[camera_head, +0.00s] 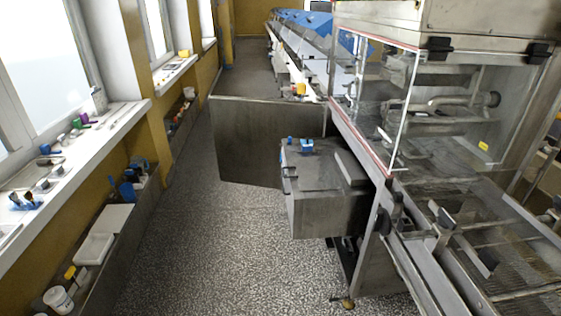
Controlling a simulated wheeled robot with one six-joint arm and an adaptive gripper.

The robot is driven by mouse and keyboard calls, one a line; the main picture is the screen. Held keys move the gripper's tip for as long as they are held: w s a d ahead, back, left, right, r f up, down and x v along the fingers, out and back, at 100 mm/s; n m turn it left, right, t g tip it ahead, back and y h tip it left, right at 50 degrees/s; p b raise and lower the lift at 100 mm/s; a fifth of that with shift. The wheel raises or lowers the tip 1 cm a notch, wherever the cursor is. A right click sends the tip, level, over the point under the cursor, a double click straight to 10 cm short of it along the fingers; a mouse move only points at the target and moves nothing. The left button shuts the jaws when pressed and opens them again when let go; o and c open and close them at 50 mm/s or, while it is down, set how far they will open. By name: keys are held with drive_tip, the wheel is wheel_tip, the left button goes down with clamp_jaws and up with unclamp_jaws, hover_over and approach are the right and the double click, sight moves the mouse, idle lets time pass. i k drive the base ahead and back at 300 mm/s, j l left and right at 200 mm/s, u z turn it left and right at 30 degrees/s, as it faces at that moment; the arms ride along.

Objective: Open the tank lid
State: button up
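A grey metal box (335,215), which looks like the tank, juts out from the machine near the middle of the view. Its flat top (312,172), apparently the lid, lies level and looks shut. Small blue parts (305,144) sit at the top's far edge, and a raised block stands on its right side. A small handle-like fitting shows on the left edge, too small to make out. My gripper is not in view.
The machine with clear guards (460,110) and a mesh belt (510,210) fills the right. A large metal panel (262,140) stands behind the box. Cluttered sills (75,165) and a low shelf line the left wall. The speckled floor (210,250) between is clear.

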sight(313, 173)
drive_tip(key=i+j, duration=0.1)
drive_tip(key=i, duration=0.25)
drive_tip(key=i+j, duration=0.1)
drive_tip(key=i, duration=0.2)
drive_tip(key=i+j, duration=0.4)
drive_tip(key=j, duration=0.15)
drive_tip(key=i+j, duration=0.85)
drive_tip(key=j, duration=0.2)
drive_tip(key=z, duration=0.05)
